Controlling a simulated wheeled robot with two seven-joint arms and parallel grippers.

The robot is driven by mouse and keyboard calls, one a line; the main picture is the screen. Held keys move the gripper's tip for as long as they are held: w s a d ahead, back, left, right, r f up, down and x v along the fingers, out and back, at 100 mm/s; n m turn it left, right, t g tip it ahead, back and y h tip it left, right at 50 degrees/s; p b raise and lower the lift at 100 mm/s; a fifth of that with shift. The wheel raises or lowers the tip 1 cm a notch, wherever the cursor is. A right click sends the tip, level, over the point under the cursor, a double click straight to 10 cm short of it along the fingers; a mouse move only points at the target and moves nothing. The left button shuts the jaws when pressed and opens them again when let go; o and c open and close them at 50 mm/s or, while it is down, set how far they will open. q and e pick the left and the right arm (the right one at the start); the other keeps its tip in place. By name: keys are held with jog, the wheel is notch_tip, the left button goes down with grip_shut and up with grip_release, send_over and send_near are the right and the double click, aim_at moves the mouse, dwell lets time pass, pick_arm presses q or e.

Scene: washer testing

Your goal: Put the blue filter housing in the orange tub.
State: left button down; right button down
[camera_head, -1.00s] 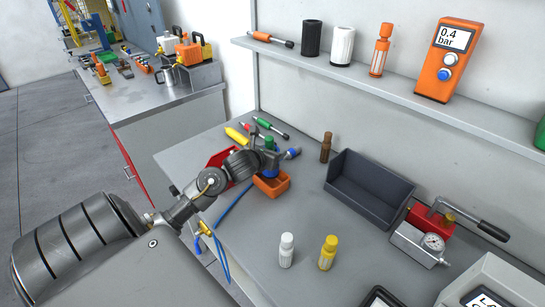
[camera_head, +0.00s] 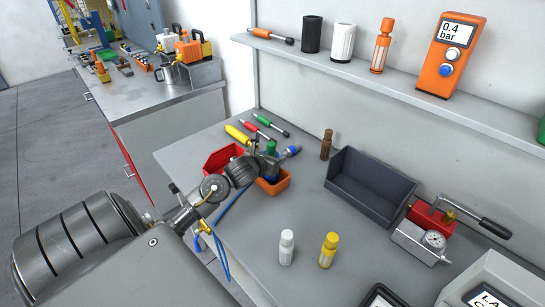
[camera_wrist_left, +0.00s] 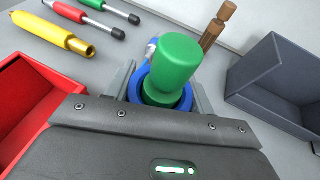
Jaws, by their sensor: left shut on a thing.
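The blue filter housing (camera_head: 271,166), with a green knob-like part (camera_head: 271,147) on top, is between the fingers of my left gripper (camera_head: 268,163). In the left wrist view its blue rim (camera_wrist_left: 137,87) rings the green part (camera_wrist_left: 172,68), with a grey finger on either side. My left gripper is shut on it. The housing is upright over the small orange tub (camera_head: 274,187); its lower end is hidden, so I cannot tell whether it touches the tub floor. My right gripper is not in view.
A red bin (camera_head: 221,158) is close on the left, and a dark grey bin (camera_head: 370,190) on the right. A brown bottle-like item (camera_head: 326,145) and several pens or tools stand or lie behind. White (camera_head: 286,248) and yellow (camera_head: 328,251) bottles are in front.

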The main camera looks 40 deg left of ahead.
pick_arm(q)
jog(key=shift+r, duration=0.1)
jog(key=c, duration=0.6)
grip_release()
jog(key=shift+o, duration=0.2)
jog(key=shift+r+p, duration=0.35)
jog(key=shift+p, duration=0.15)
jog(key=shift+r+p, duration=0.55)
jog(key=shift+p, duration=0.1)
jog(key=shift+s+d+f+b, duration=0.1)
jog(key=shift+s+b, duration=0.2)
jog(key=shift+s, duration=0.1)
jog(key=shift+s+d+f+b, duration=0.1)
jog(key=shift+s+b, duration=0.2)
jog(key=shift+s, duration=0.1)
jog(key=v, duration=1)
jog(key=shift+r+b, duration=0.15)
jog(key=shift+b, duration=0.25)
